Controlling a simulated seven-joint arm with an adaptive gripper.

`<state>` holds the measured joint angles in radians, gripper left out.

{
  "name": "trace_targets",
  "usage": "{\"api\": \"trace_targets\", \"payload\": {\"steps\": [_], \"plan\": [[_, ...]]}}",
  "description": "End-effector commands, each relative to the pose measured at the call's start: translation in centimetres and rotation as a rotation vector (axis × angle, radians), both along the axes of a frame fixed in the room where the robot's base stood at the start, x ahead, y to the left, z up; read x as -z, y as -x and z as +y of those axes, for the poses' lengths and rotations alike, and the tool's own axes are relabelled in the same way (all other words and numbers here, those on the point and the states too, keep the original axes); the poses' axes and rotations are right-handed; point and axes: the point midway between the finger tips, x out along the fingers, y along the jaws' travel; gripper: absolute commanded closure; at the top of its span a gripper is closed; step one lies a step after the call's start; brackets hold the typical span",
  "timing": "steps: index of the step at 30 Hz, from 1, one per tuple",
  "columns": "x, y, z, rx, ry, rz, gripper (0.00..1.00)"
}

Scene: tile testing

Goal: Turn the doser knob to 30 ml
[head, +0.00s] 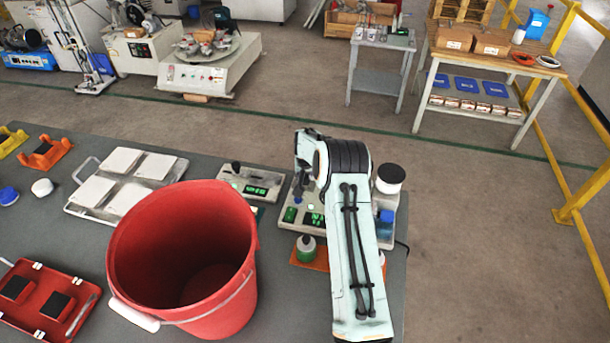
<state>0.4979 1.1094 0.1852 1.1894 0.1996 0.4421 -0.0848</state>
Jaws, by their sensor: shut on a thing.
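The doser (285,226) is a pale box with green-lit displays near the right end of the grey table. My arm stands in front of it and hides much of it. My gripper (297,188) is small and dark here, pointing down over the back left part of the doser. It is shut on the doser knob, which it and my wrist mostly hide. I cannot read the knob's setting or the display figures. A small bottle with green liquid (306,249) stands on an orange mat in front of the doser.
A big red bucket (135,250) stands left of my arm. Behind it are a second device with a green display (232,183) and a tray of white tiles (78,211). A white jar with a black lid (388,187) and a blue-capped bottle (385,225) stand close right of my arm.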

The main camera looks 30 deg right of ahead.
Motion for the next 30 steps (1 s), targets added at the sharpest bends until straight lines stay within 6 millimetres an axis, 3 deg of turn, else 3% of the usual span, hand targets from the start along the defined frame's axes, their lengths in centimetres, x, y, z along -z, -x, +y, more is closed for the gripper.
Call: {"api": "trace_targets", "payload": {"steps": [12, 26, 27, 29, 30], "plan": [[0.19, 0.05, 0.06, 0.165, -0.001, 0.003, 1.0], [0.22, 0.07, 0.06, 0.179, -0.002, 0.004, 1.0], [0.24, 0.08, 0.06, 0.179, -0.002, 0.004, 0.64], [0.22, 0.07, 0.06, 0.179, -0.002, 0.004, 0.46], [0.2, 0.07, 0.06, 0.179, -0.002, 0.004, 0.44]]}}
